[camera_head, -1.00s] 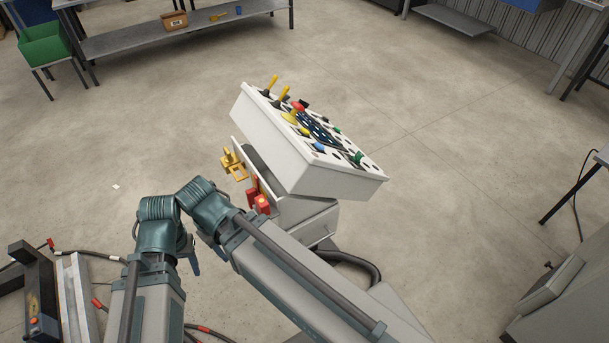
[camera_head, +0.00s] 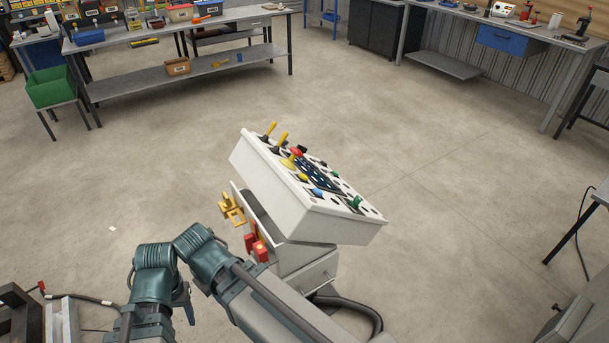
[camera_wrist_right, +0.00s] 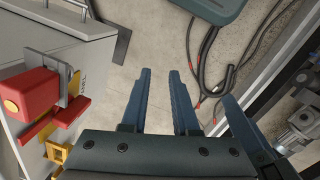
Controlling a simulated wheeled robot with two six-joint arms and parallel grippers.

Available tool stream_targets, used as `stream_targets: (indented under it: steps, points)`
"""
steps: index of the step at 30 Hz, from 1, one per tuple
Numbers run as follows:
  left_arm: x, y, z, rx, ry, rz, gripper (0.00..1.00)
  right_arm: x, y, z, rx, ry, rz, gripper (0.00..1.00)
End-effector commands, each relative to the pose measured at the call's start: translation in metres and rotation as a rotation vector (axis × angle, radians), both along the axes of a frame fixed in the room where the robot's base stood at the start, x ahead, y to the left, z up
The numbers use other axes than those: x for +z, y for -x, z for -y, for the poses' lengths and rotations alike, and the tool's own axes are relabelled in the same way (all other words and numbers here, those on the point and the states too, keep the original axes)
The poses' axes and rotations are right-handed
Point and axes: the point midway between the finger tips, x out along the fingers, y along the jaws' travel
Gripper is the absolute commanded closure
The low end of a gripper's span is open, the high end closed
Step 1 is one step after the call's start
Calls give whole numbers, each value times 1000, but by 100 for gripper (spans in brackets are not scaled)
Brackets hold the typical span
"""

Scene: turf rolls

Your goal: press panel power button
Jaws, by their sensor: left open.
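A white control panel (camera_head: 300,185) stands tilted in the middle of the head view. Its sloped top carries yellow-handled levers, a red knob (camera_head: 296,153), a blue knob (camera_head: 317,192) and green buttons (camera_head: 356,202). I cannot tell which control is the power button. My left gripper (camera_head: 185,303) shows only partly, open, low and left of the panel and apart from it. In the right wrist view, my right gripper (camera_wrist_right: 161,75) is open and empty, with floor between its fingers. A red block (camera_wrist_right: 35,92) on the cabinet side is left of it.
A yellow bracket (camera_head: 231,210) sticks out from the cabinet's left side. A black hose (camera_head: 350,304) lies at its foot. A workbench (camera_head: 180,77) and a green bin (camera_head: 52,88) stand far back at the left.

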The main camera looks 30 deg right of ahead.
Motion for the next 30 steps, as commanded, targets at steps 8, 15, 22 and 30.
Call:
stream_targets:
  steps: [8, 15, 22, 30]
  points:
    - [0, 0, 0, 0, 0, 0, 48, 0, 0, 0, 0, 0, 0, 100]
    - [0, 0, 0, 0, 0, 0, 48, 0, 0, 0, 0, 0, 0, 100]
    - [0, 0, 0, 0, 0, 0, 48, 0, 0, 0, 0, 0, 0, 100]
    - [0, 0, 0, 0, 0, 0, 48, 0, 0, 0, 0, 0, 0, 100]
